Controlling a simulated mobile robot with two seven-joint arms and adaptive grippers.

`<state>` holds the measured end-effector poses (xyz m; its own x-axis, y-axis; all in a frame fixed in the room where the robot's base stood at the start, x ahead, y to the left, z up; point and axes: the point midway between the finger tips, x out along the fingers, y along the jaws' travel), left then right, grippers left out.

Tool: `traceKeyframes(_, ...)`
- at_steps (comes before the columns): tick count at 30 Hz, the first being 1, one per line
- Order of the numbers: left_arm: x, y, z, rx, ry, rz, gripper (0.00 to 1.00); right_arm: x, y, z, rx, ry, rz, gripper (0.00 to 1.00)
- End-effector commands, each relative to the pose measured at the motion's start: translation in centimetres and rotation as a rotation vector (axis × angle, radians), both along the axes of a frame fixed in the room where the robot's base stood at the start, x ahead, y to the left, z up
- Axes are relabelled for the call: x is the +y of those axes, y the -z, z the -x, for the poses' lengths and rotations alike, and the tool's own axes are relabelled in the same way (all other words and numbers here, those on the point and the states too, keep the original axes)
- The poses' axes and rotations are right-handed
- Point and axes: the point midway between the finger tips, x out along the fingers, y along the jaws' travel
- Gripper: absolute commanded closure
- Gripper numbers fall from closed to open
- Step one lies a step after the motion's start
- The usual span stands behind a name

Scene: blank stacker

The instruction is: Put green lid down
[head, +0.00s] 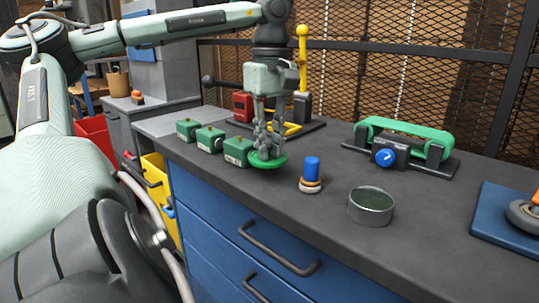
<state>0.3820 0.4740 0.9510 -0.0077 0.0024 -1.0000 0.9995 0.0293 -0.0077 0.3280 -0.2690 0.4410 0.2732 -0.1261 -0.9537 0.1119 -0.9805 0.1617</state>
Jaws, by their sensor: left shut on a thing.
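The green lid (267,161) is a flat green disc in the head view, just above or on the dark worktop near its front edge; I cannot tell whether it touches. My left gripper (267,150) points straight down from above and is shut on the lid. An open round metal tin (371,206) with a dark green inside stands to the right, near the front edge. My right gripper is not in view.
Several small green boxes (239,151) stand in a row left of the lid. A blue-topped cylinder (312,170) stands between lid and tin. A green belt device (404,143) sits behind, and a blue tray (488,218) lies at right. Mesh fencing closes the back.

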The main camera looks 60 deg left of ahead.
Motion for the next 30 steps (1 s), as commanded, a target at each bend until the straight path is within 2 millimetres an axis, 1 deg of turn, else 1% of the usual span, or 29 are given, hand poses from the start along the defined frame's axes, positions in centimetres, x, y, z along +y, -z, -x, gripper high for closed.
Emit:
traceKeyframes(1, -0.1, 1.0, 0.1, 0.002, 0.001, 0.002, 1.0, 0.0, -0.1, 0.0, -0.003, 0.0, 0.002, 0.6)
traceKeyframes(3, -0.1, 2.0, 0.1, 0.001, 0.002, 0.001, 1.0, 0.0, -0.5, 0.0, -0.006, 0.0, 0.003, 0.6)
traceKeyframes(6, 0.0, 2.8, 0.0, 0.0, 0.001, 0.0, 1.0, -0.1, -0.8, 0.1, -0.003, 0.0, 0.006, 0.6)
traceKeyframes(20, 0.0, 3.2, 0.1, 0.001, 0.001, 0.001, 1.0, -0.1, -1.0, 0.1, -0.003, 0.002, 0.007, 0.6)
traceKeyframes(21, 0.0, 3.2, 0.1, 0.001, 0.001, 0.001, 0.81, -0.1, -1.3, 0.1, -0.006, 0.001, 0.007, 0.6)
traceKeyframes(24, 0.0, 3.2, 0.1, 0.001, 0.001, 0.001, 0.68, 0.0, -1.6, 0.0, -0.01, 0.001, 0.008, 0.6)
traceKeyframes(26, 0.0, 3.2, 0.1, 0.001, 0.001, 0.001, 0.62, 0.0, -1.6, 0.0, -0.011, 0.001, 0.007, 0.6)
traceKeyframes(30, 0.0, 3.2, 0.1, 0.001, 0.001, 0.001, 0.62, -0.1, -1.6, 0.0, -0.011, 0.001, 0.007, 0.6)
